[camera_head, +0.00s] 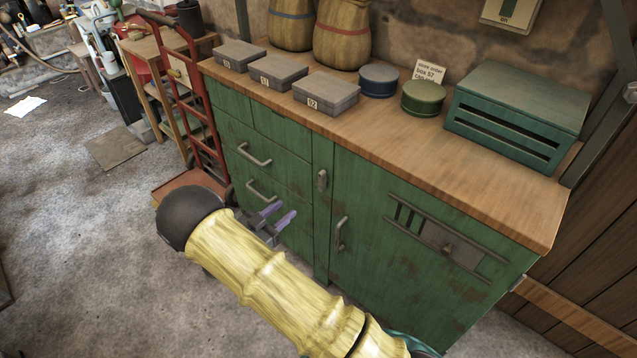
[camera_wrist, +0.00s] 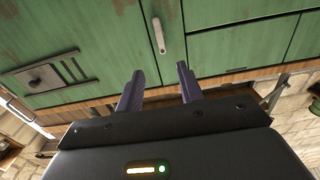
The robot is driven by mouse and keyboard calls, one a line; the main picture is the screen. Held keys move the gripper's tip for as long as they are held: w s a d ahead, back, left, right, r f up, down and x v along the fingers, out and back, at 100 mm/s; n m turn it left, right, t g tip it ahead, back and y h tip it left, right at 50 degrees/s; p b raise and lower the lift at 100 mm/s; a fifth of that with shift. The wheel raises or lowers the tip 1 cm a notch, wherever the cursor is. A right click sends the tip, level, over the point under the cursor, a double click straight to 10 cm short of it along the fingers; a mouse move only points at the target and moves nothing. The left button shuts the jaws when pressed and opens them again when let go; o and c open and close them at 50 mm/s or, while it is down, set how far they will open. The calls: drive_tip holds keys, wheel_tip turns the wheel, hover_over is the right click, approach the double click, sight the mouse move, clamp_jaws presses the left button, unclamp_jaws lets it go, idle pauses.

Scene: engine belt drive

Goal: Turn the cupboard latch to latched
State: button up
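The green cupboard (camera_head: 360,185) stands under a wooden worktop. In the wrist view my gripper (camera_wrist: 160,72) is open and empty, apart from the latch.
A slatted vent panel (camera_head: 445,239) is on the door. Grey boxes (camera_head: 326,93) and round tins (camera_head: 423,97) stand on the worktop (camera_head: 400,140). A red hand truck (camera_head: 203,130) stands left.

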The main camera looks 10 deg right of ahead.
sight(320, 182)
drive_tip(key=x, duration=1.5)
drive_tip(key=shift+w+d+b, duration=0.1)
drive_tip(key=shift+b, duration=0.2)
drive_tip(key=shift+c, duration=0.5)
drive_tip(key=shift+f, duration=0.1)
clamp_jaws()
